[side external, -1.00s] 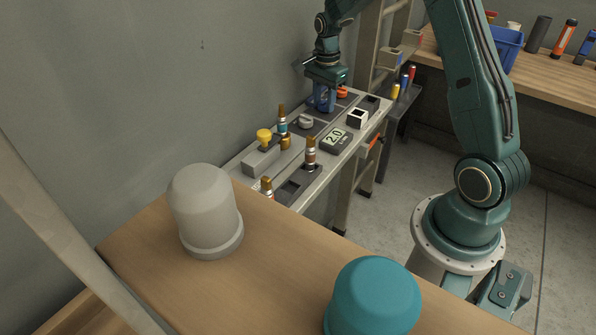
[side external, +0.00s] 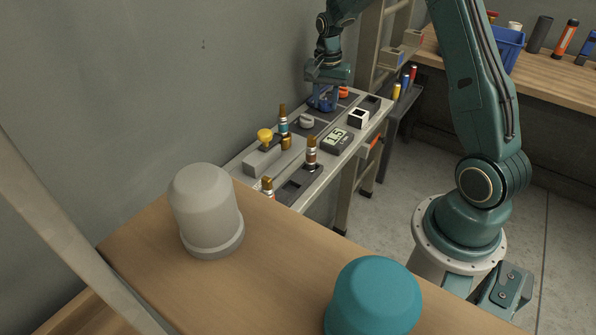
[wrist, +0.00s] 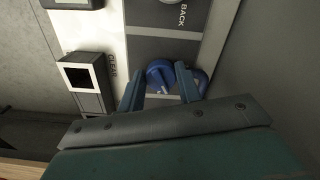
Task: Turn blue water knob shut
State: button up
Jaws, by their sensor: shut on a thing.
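The blue water knob (side external: 323,103) sits on the far part of the panel, under my gripper (side external: 324,91) in the side view. In the wrist view the blue knob (wrist: 160,73) shows between the two teal fingers of my gripper (wrist: 161,72), with some blue also showing right of the right finger. The gripper points down and is shut on the knob. The fingers and the gripper body hide part of the knob, so its exact angle is hard to read. A small display (side external: 337,139) on the panel reads 1.5.
An orange knob (side external: 343,91) sits close behind the blue knob. A grey knob (side external: 306,121) and a white-rimmed square box (side external: 358,118) are nearby. Brass-tipped fittings (side external: 311,152) and a yellow knob (side external: 265,136) stand nearer the camera. The wall is close on the left.

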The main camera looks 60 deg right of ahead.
jog(key=n, duration=0.6)
jog(key=shift+w+a+n, duration=0.1)
jog(key=shift+w+n, duration=0.1)
jog(key=shift+n, duration=0.1)
jog(key=n, duration=0.5)
jog(key=shift+r+n, duration=0.1)
jog(key=shift+n, duration=0.2)
jog(key=o, duration=1)
jog(key=shift+s, duration=0.1)
